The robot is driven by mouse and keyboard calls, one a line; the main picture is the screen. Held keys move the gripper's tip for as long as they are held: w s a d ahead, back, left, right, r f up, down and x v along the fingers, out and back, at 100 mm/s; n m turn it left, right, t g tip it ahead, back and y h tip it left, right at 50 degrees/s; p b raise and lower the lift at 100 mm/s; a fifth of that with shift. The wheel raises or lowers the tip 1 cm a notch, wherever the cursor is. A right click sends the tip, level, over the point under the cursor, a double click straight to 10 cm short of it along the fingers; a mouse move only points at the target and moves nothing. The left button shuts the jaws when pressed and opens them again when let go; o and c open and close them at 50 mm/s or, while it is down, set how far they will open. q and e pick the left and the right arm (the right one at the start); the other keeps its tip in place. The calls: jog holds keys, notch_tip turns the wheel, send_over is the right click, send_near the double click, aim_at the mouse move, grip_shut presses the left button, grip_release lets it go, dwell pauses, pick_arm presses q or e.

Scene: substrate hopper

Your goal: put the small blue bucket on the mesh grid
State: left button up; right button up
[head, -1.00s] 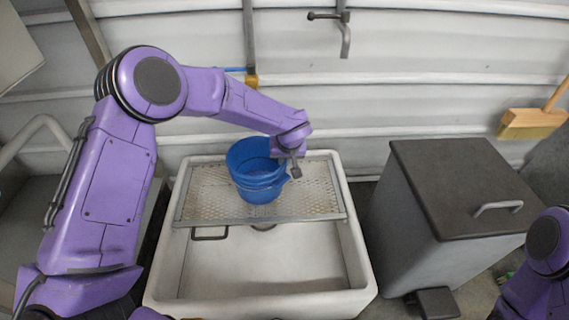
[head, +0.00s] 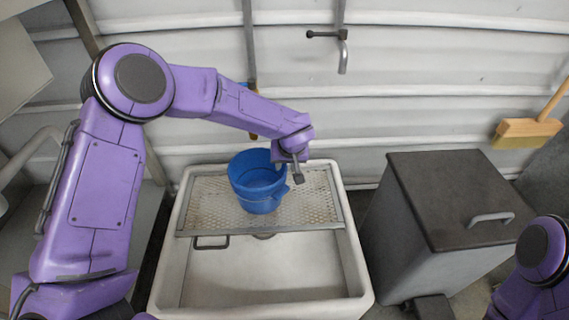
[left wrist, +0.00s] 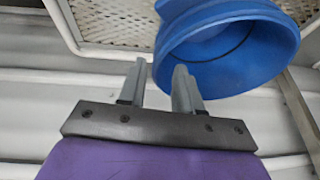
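The small blue bucket (head: 257,182) stands upright on the mesh grid (head: 318,205), which spans the back part of a white basin. My left gripper (head: 298,175) is just right of the bucket's rim, close beside it. In the left wrist view, the two fingers of the left gripper (left wrist: 160,88) are apart, with a clear gap between them. The bucket (left wrist: 235,70) is just beyond the fingertips, and its rim partly lies behind the right finger. Whether a finger touches it is hard to tell. My right gripper is not in view; only part of the right arm shows.
The white basin (head: 358,272) is open in front of the grid. A dark grey lidded bin (head: 460,195) stands right of it. A brush (head: 527,132) and a tap (head: 343,55) are on the corrugated wall behind.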

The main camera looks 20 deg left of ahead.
pick_arm(q)
jog(key=p+v, duration=0.2)
jog(key=v, duration=0.5)
jog(key=shift+p, duration=0.3)
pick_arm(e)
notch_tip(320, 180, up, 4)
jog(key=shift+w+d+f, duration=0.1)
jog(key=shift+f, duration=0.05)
